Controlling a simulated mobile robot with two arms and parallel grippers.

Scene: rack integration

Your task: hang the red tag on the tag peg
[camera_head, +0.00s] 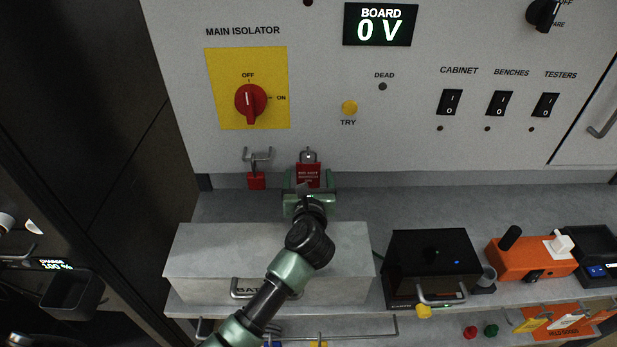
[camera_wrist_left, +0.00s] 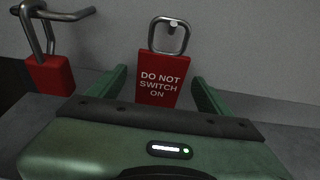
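The red tag (camera_head: 308,172) reads DO NOT SWITCH ON and hangs upright against the grey panel. In the left wrist view the tag (camera_wrist_left: 160,85) has a metal loop on top, and the loop is around a small pale peg (camera_wrist_left: 173,23). My left gripper (camera_head: 309,181) is at the tag, with one green finger on each side. In the left wrist view the fingers of my left gripper (camera_wrist_left: 159,78) stand apart from the tag's edges, with narrow gaps. It looks open. My right gripper is not in view.
A red padlock (camera_head: 256,181) hangs on a metal bracket (camera_head: 257,154) just left of the tag. The red isolator switch (camera_head: 250,103) is above. A grey battery box (camera_head: 210,260) and a black box (camera_head: 433,250) stand on the bench below.

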